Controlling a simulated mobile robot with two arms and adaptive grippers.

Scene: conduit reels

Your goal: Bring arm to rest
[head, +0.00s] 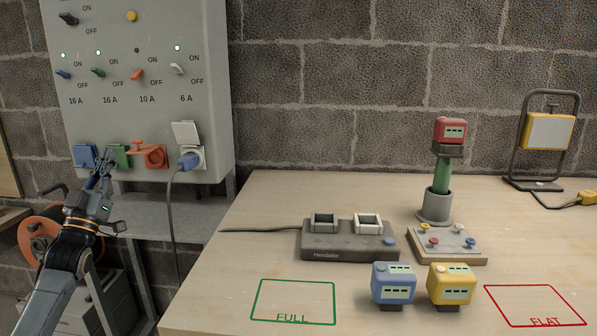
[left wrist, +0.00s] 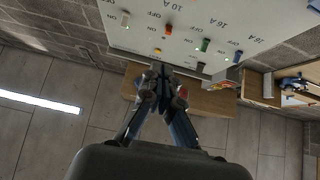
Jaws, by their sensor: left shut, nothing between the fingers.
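My left gripper (head: 99,172) is shut and empty. In the head view its fingertips are in front of the lower part of the grey switch panel (head: 150,60), near the blue socket (head: 84,156) and the green socket (head: 119,155). I cannot tell whether it touches either one. In the left wrist view the closed fingers (left wrist: 161,72) point toward the panel (left wrist: 190,28), with nothing between them. My right gripper does not show.
A blue plug (head: 188,161) with a grey cable sits in the right socket. A workbench (head: 240,240) holds a charger (head: 340,240), a blue battery (head: 393,283), a yellow battery (head: 450,284), a red battery on a green-handled tool (head: 441,178) and a work lamp (head: 549,130). An orange reel (head: 50,235) stands below the panel.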

